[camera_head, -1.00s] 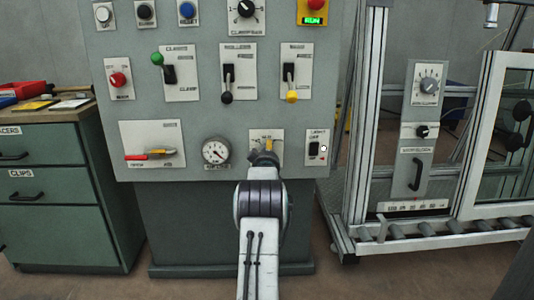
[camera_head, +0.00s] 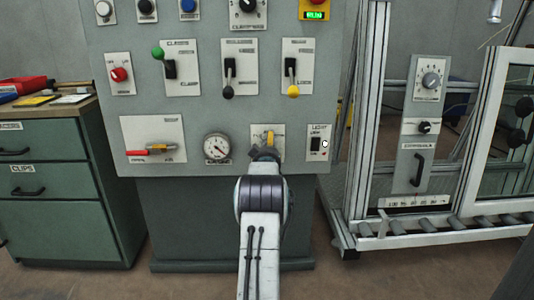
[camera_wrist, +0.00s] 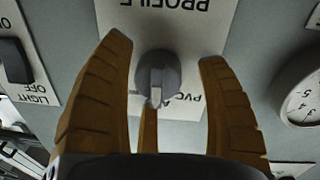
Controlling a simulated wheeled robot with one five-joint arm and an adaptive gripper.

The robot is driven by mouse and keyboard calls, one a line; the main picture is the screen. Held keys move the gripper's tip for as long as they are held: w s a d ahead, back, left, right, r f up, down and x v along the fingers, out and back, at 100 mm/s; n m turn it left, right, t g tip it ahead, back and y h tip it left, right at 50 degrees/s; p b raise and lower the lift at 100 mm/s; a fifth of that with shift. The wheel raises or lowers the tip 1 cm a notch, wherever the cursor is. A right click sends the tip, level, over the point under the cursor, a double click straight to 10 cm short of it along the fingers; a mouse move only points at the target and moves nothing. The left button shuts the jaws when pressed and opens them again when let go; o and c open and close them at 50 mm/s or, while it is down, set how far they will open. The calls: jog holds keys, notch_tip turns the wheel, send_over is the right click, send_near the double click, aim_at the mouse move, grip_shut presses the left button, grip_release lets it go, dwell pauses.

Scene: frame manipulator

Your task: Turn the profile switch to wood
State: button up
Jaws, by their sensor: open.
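The profile switch is a round grey knob (camera_wrist: 160,72) with a pale pointer bar, on a white plate marked PROFILE (camera_wrist: 165,20), upside down in the wrist view. The label PVC shows beside the knob; WOOD cannot be read there. My gripper (camera_wrist: 165,55) is open, with its ochre fingers on both sides of the knob and a third finger below it in the picture. I cannot tell whether any finger touches the knob. In the head view the switch plate (camera_head: 256,131) is at the panel's lower edge, and my gripper (camera_head: 268,142) largely hides the knob.
A light switch (camera_head: 316,143) sits right of the plate and a round gauge (camera_head: 216,146) left of it. Levers and buttons fill the grey panel (camera_head: 205,105) above. A green drawer cabinet (camera_head: 55,195) stands left, a roller frame (camera_head: 430,225) right.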

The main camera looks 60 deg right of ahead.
jog(key=v, duration=1.2)
dwell(0.5)
